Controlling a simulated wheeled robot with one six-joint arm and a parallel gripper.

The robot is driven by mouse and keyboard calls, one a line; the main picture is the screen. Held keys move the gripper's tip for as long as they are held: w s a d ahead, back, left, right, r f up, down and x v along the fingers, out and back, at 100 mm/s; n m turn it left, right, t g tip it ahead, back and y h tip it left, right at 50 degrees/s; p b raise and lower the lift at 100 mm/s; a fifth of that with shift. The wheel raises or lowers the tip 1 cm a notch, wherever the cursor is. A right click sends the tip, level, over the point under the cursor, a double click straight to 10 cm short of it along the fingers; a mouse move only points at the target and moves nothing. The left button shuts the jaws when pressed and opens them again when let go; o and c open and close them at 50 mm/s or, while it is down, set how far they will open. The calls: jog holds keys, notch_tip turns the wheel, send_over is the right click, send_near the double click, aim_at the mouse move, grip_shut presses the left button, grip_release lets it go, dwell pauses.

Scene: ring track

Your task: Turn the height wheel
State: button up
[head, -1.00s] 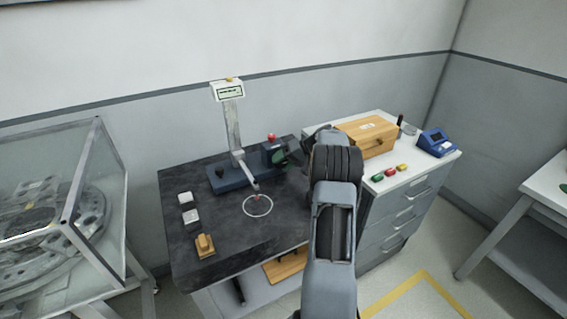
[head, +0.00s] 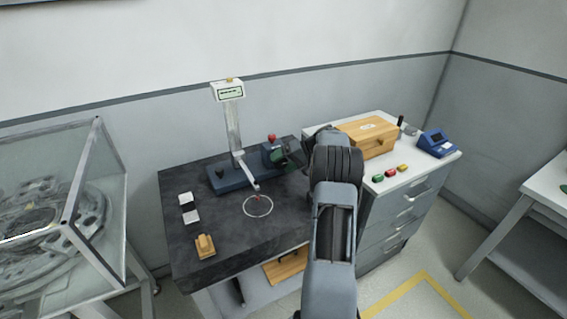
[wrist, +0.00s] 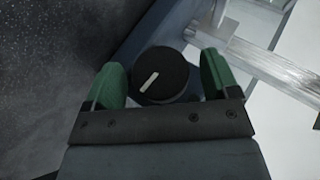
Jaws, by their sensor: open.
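The height wheel (wrist: 162,72) is a round black knob with a white line, seen close up in the wrist view. My gripper (wrist: 163,80) is open, with one green finger on each side of the wheel. I cannot tell whether either finger touches it. In the head view my gripper (head: 284,158) is at the right side of the measuring stand (head: 232,126), by the block with a red button (head: 271,139). The wheel is hidden there by my gripper. The stand has a dark blue base, an upright column and a display on top.
A white ring (head: 258,206) is marked on the black bench top (head: 225,235). Two pale blocks and a wooden block (head: 205,245) lie at its left. A drawer cabinet (head: 400,205) to the right bears a wooden box (head: 368,138) and a blue device (head: 436,142).

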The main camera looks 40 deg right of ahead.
jog(key=v, duration=1.3)
jog(key=shift+d, duration=0.3)
jog(key=shift+s+r, duration=0.1)
jog(key=shift+s, duration=0.05)
